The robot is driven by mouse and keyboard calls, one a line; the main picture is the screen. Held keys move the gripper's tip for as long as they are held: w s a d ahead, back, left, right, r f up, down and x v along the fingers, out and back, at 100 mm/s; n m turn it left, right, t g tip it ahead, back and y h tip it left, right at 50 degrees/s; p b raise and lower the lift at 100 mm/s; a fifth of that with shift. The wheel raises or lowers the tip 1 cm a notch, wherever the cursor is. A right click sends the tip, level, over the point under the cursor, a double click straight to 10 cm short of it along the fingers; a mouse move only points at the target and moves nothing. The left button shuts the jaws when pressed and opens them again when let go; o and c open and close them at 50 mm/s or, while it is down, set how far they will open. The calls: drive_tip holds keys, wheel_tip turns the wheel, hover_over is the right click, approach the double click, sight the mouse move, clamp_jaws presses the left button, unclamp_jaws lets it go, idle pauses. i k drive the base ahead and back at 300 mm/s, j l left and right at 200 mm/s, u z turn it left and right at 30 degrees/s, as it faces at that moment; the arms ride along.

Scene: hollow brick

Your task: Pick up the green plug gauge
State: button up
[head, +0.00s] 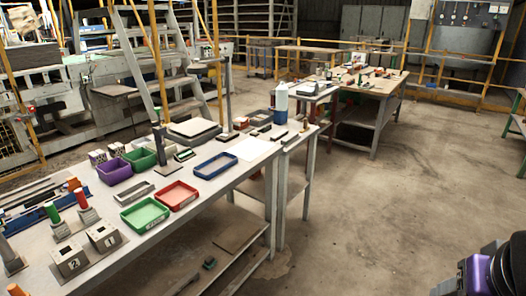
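The green plug gauge (52,212) appears to be the upright piece with a green top on the near left of the workbench (110,258). Its lower part is grey and stands in or on a grey holder; I cannot tell which. A similar piece with a red-orange top (82,198) stands just right of it. My gripper's fingers do not show. A purple and black part at the lower right corner looks like my own arm, well away from the bench.
Two grey numbered blocks (103,237) stand in front of the gauges. A green tray (145,214), a red tray (179,196) and a blue tray (216,165) lie farther right. A dark post (158,145) rises behind them. The concrete floor (385,215) at right is clear.

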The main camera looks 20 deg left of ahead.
sight(57, 221)
drive_tip(key=u, duration=2.5)
drive_tip(key=i, duration=0.45)
